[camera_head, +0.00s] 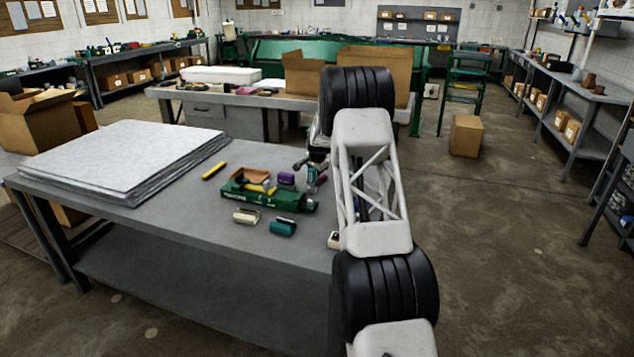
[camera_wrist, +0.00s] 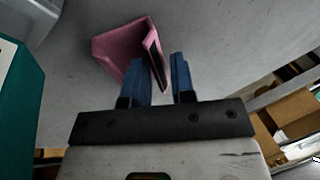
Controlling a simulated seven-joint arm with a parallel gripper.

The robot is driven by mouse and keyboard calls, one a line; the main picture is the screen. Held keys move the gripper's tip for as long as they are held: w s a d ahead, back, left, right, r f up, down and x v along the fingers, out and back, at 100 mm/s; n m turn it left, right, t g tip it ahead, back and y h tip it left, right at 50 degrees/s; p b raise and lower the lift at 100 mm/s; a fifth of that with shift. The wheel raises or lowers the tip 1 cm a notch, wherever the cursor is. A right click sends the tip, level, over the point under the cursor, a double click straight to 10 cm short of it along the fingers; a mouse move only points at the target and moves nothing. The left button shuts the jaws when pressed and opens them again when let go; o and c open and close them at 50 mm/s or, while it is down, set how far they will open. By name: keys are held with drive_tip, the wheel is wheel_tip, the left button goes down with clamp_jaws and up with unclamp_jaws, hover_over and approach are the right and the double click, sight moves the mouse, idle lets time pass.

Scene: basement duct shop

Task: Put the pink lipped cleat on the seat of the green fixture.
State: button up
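The pink lipped cleat (camera_wrist: 122,46) shows in the wrist view just beyond my fingertips. Its thin, dark-faced lip reaches down between the two blue fingers of my gripper (camera_wrist: 160,66). The fingers are apart, with a visible gap between the lip and the right finger; I cannot tell whether the left finger touches. A teal-green block (camera_wrist: 18,105), likely the green fixture, stands at the left edge of the wrist view, partly cut off.
On the grey table (camera_head: 200,240), a cream block (camera_head: 246,216) sits beside the teal one. Behind them is a green tray (camera_head: 262,196) of tools. A yellow marker (camera_head: 214,171) and a stack of pale sheets (camera_head: 125,158) lie further left. The front left tabletop is clear.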

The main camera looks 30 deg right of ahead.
clamp_jaws()
drive_tip(key=shift+r, duration=0.1)
idle(0.3)
wheel_tip(320, 180, up, 10)
idle(0.7)
idle(0.4)
